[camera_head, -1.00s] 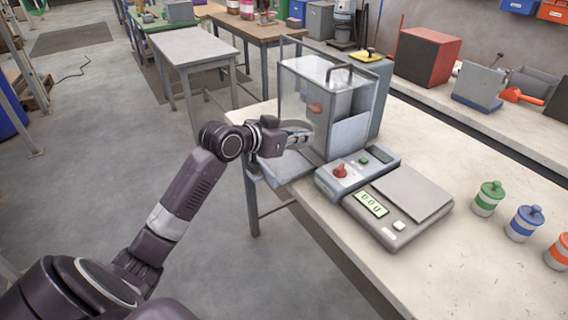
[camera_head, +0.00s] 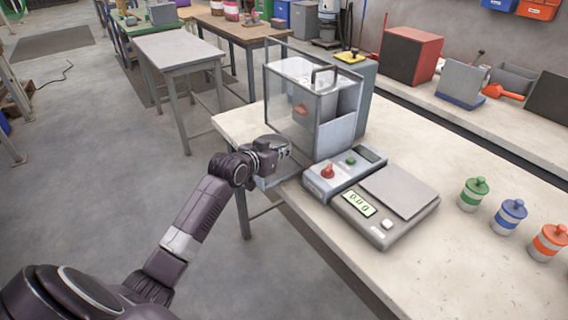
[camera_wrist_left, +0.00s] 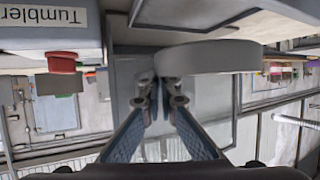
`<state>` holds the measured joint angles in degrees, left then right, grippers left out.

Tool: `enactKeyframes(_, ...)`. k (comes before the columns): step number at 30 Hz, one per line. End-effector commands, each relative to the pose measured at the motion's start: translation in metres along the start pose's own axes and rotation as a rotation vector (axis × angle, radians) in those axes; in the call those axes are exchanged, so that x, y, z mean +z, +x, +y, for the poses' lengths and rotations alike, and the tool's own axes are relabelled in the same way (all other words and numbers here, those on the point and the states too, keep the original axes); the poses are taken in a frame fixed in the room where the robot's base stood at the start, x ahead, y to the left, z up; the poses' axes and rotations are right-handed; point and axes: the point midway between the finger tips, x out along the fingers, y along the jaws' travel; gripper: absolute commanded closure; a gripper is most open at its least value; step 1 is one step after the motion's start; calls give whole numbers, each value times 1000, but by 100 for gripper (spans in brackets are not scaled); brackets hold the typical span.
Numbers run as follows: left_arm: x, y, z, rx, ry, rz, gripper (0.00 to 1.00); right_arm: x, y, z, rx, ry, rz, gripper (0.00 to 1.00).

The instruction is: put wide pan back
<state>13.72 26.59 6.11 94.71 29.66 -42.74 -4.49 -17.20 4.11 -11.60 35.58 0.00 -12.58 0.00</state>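The wide pan (camera_head: 270,139) is a round grey pan with a darker rim. In the head view it shows at the left foot of the clear-walled machine (camera_head: 316,104), partly hidden by my left gripper (camera_head: 284,151). In the left wrist view the wide pan (camera_wrist_left: 212,57) shows its curved side just beyond my left fingertips (camera_wrist_left: 160,92). The fingers are nearly together, with the pan's near edge at their tips; they appear shut on it. My right gripper is in neither view.
Right of the machine stand a control box with a red knob (camera_head: 328,171) and a scale (camera_head: 385,207). Green, blue and orange lidded jars (camera_head: 473,194) stand farther right. The workbench (camera_head: 430,275) is clear at the front.

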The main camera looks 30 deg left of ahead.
Motion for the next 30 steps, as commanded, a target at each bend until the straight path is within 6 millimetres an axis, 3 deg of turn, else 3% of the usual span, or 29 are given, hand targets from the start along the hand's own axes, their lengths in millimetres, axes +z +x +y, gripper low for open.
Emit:
enactKeyframes(13,49,20,1,1,-1,0,100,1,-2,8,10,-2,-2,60)
enactKeyframes(26,56,23,1,0,1,2,100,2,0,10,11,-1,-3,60)
enactKeyframes(30,55,22,1,1,0,1,83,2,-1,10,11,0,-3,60)
